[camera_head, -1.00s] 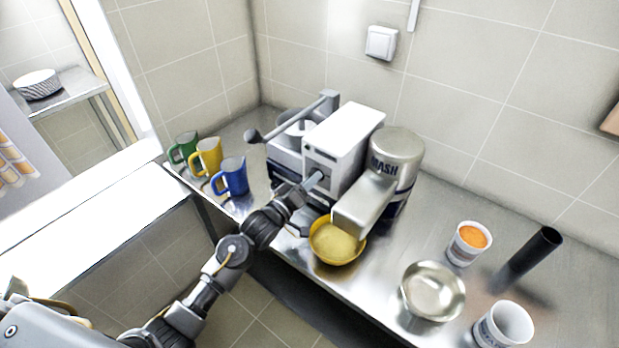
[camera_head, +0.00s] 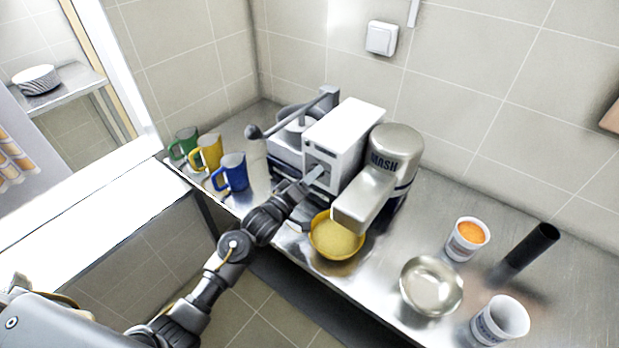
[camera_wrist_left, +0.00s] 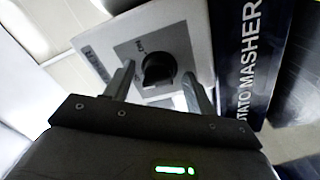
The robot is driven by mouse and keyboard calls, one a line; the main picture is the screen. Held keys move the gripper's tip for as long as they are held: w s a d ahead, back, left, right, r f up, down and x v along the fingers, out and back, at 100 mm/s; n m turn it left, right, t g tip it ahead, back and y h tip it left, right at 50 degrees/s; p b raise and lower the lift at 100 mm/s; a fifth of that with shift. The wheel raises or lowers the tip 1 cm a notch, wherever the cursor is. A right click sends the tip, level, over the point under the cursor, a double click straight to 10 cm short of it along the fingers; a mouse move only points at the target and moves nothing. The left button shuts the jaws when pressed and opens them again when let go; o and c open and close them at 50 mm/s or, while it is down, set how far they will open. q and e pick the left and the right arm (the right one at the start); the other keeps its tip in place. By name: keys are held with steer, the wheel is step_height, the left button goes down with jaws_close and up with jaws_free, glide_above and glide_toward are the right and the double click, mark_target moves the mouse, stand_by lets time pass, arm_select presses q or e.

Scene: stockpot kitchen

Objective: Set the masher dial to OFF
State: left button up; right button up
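The black masher dial (camera_wrist_left: 158,70) sits on a light panel (camera_wrist_left: 190,30) in the left wrist view, with small lettering above it that looks like "ON". Which way its pointer faces is unclear. My left gripper (camera_wrist_left: 160,85) is open, with one finger on each side of the dial and gaps between them and the knob. In the head view my left gripper (camera_head: 312,177) is at the front of the white control box (camera_head: 345,125) and hides the dial. The masher (camera_head: 396,145), marked MASH, stands right of the box. My right gripper is not in view.
A yellow bowl (camera_head: 336,239) of mash stands below the masher head. Blue (camera_head: 234,172), yellow and green mugs stand to the left. A steel bowl (camera_head: 431,287), a cup of orange food (camera_head: 467,239), a white cup (camera_head: 500,322) and a black cylinder (camera_head: 530,248) stand right.

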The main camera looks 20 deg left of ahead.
arm_select(q)
steer(key=shift+s, duration=0.1)
steer(key=b+v, duration=0.3)
steer(key=v, duration=0.7)
steer(key=shift+s+a, duration=0.15)
steer(key=shift+s, duration=0.15)
steer(key=shift+f, duration=0.1)
